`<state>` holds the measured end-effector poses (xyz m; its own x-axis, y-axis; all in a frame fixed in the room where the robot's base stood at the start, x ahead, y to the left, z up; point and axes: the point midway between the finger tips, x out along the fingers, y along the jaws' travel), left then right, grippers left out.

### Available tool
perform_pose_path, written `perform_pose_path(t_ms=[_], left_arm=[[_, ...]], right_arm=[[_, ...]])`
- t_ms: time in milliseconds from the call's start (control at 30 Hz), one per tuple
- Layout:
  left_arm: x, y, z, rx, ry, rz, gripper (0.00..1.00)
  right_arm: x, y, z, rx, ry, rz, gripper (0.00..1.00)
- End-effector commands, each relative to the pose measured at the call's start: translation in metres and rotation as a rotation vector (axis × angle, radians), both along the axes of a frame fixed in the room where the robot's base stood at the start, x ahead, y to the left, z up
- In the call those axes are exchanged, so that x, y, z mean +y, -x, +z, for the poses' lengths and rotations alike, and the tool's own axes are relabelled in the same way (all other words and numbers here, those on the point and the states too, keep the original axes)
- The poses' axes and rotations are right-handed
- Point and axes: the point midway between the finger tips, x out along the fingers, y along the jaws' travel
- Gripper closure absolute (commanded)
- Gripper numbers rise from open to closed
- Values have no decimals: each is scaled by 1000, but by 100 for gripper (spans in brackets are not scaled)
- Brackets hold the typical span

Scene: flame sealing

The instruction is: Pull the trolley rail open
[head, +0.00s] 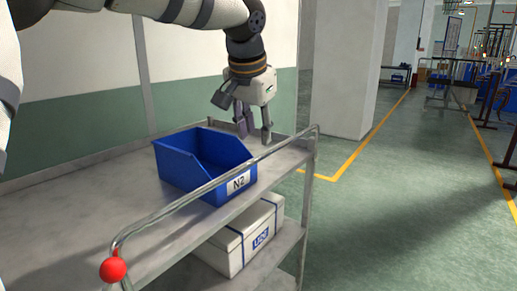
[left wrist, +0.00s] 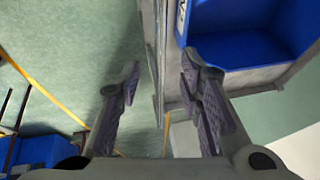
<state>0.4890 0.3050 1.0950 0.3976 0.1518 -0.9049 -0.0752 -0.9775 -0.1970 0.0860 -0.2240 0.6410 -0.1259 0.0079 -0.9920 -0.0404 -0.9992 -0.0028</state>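The trolley rail (head: 285,144) is a grey metal tube along the near side of the trolley top (head: 105,215). Its near end bends down beside a red ball knob (head: 113,270). My left gripper (head: 254,127) points down over the trolley's far end, beyond the blue bin. Its fingers are spread and empty. In the left wrist view, my left gripper (left wrist: 160,80) has the trolley's edge and a thin metal bar running between and beyond its fingers; I cannot tell any contact. The red knob is far from this gripper. My right gripper is not in view.
The blue bin marked N2 (head: 185,180) stands on the trolley top, close to the left gripper. A white box with blue straps (head: 236,245) sits on the lower shelf. A pillar (head: 345,70) stands behind.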

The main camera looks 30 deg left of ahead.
Motion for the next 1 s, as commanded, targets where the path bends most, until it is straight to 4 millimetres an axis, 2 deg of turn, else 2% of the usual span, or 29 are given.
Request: perform_pose_path(t_ms=[33,100,200,400,600,633,767,1000], left_arm=[[2,-5,-14,6,1,0,67],[4,-11,-29,5,1,-1,67],[7,-19,-45,3,1,-1,67],[10,-26,-59,0,1,0,67],[10,-26,-59,-1,1,-1,67],[10,-26,-59,-1,1,-1,69],[10,-26,-59,0,1,0,99],[10,-26,-60,0,0,-1,100]], right_arm=[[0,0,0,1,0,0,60],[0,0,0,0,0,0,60],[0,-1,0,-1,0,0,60],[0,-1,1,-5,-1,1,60],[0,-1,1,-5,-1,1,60],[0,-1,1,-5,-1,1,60],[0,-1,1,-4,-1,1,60],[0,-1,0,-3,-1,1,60]])
